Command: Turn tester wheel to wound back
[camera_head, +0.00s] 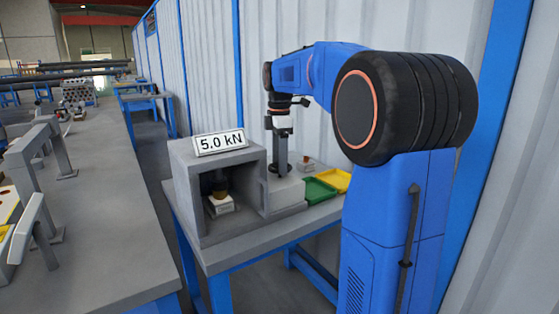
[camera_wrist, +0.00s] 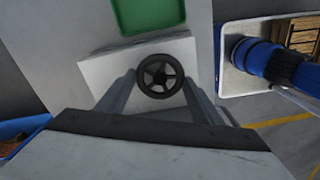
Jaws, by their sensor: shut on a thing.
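The tester (camera_head: 215,190) is a grey open-fronted box on a blue-legged bench. Its sign (camera_head: 220,142) reads 5.0 kN. Inside, a dark, brassy plunger stands over a pale block (camera_head: 221,205); I cannot tell whether they touch. The tester wheel (camera_wrist: 160,76) is a small dark spoked handwheel on the pale block beside the box. My gripper (camera_head: 281,168) points straight down at it. In the wrist view, its two fingers stand on either side of the rim, shut on the wheel. In the head view, the fingers partly hide the wheel.
A green tray (camera_head: 319,191) and a yellow tray (camera_head: 336,180) lie to the right of the wheel. A small pale block with a reddish top (camera_head: 305,164) sits behind them. A corrugated wall stands close behind. A long grey bench (camera_head: 95,240) runs along the left.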

